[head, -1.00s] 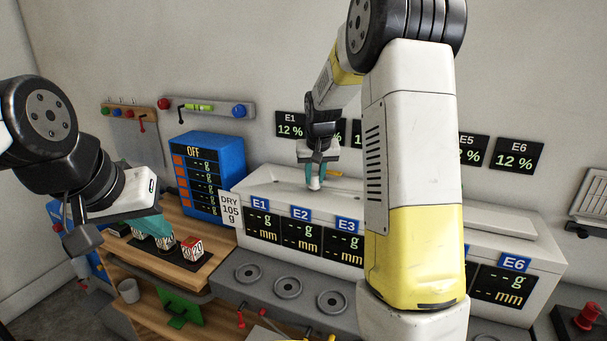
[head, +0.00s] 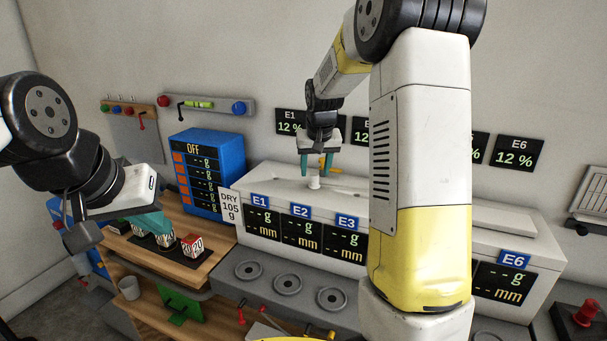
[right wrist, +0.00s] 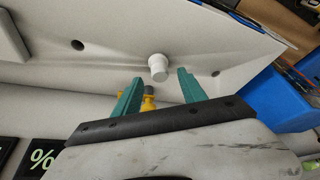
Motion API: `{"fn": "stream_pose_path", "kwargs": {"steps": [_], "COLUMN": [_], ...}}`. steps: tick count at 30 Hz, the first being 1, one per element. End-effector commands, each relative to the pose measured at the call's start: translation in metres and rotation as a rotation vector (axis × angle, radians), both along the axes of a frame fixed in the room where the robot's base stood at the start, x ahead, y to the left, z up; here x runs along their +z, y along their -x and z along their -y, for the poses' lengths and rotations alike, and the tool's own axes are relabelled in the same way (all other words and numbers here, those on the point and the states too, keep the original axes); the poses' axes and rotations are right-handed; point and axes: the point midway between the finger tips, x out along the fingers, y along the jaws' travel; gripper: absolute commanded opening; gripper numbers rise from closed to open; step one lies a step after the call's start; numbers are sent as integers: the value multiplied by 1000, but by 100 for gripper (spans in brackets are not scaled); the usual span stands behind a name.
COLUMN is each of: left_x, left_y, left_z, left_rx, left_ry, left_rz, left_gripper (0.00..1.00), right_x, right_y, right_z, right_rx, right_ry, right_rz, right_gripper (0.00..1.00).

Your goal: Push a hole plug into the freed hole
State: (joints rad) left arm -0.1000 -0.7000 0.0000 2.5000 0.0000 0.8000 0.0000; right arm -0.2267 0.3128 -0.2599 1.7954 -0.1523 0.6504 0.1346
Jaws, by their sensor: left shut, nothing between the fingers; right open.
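A white plug (head: 314,182) stands upright on top of the white E1–E6 unit (head: 262,182), behind the E2 and E3 labels. The right wrist view shows the plug (right wrist: 158,67) with its wide end up, in line with two dark open holes, a left one (right wrist: 77,45) and a right one (right wrist: 215,73). The plug's foot is hard to see, so how deep it sits is unclear. My right gripper (head: 317,166) is open just above the plug, its teal fingers apart and clear of it. My left gripper (head: 163,228) is shut and empty, near the number cubes.
A yellow item with a grey end (right wrist: 149,99) shows between my right fingers, beyond the plug. A blue display box (head: 208,165) stands left of the unit. Number cubes (head: 192,246) sit on the wooden shelf. A grey ledge with round recesses (head: 248,271) runs in front.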

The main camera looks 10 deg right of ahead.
Motion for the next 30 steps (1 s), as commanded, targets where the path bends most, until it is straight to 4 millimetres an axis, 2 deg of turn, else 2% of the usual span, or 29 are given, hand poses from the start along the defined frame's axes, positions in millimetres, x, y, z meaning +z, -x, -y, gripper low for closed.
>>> {"fn": "stream_pose_path", "kwargs": {"steps": [3,9,20,23,26,29,30], "left_x": [0,0,0,0,0,0,0], "left_y": [0,0,0,0,0,0,0], "left_z": [0,0,0,0,0,0,0], "left_rx": [0,0,0,0,0,0,0], "left_ry": [0,0,0,0,0,0,0], "left_rz": [0,0,0,0,0,0,0], "left_gripper": [0,0,0,0,0,0,0], "right_x": [21,40,43,47,61,79,85], "right_y": [8,16,18,24,47,86,104], "right_z": [-1,-1,-1,-1,-3,-7,-9], "right_rx": [1,0,0,2,10,24,35], "right_ry": [0,-1,0,-9,-36,-77,-92], "right_rz": [4,1,0,5,17,35,44], "right_gripper": [49,49,49,49,49,49,49]}}
